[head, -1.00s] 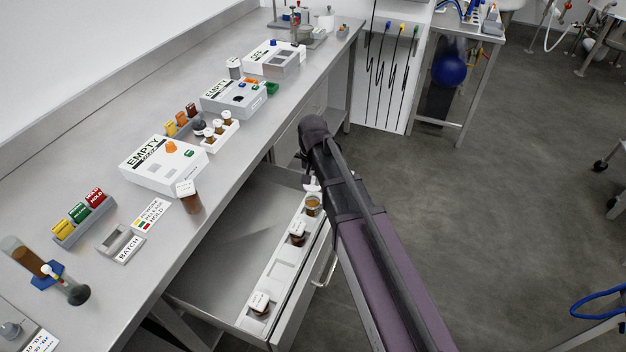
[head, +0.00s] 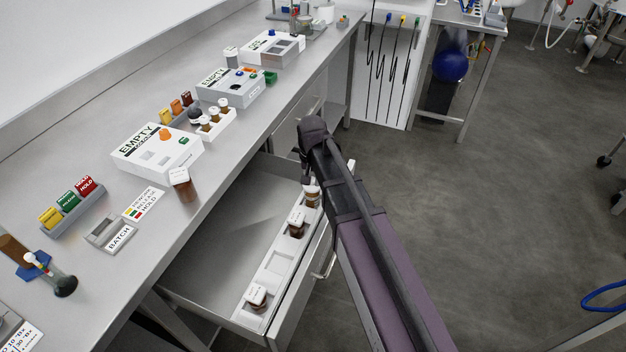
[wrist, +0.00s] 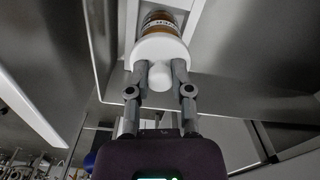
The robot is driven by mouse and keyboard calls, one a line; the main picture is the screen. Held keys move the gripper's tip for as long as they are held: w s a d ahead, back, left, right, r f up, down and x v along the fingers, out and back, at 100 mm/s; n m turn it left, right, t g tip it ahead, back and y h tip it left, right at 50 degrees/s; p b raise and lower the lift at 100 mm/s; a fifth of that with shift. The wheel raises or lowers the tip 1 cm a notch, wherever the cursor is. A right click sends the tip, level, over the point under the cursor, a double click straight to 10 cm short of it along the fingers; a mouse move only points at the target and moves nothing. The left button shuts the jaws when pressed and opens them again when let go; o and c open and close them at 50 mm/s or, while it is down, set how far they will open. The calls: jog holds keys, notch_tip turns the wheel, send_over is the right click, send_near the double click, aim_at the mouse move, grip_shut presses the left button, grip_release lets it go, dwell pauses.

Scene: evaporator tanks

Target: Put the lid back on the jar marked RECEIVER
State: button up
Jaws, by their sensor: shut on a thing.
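The jar (head: 312,199) of amber liquid stands in the far end of the rack in the open drawer. The wrist view shows this jar (wrist: 160,21) behind the lid, with its printed label partly hidden and too small to read surely. The white lid (wrist: 160,46) is at the jar's mouth, and I cannot tell whether it is fully seated. My gripper (wrist: 160,78) is shut on the lid's white knob. In the head view my wrist hides most of the gripper.
Other lidded jars stand in the rack, one in the middle (head: 297,223) and one at the near end (head: 256,297). The drawer (head: 215,250) is otherwise bare. A brown lidded jar (head: 183,188) stands at the bench's front edge, beside a white EMPTY box (head: 150,165).

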jog(key=shift+f+b, duration=0.5)
jog(key=shift+f, duration=0.25)
jog(key=shift+f, duration=0.15)
dwell(1.9)
dwell(0.4)
jog(key=o, duration=0.8)
jog(key=shift+o, duration=0.2)
jog(key=o, duration=0.4)
jog(key=shift+o, duration=0.2)
jog(key=shift+r+p, duration=3.4)
jog(key=shift+r, duration=0.1)
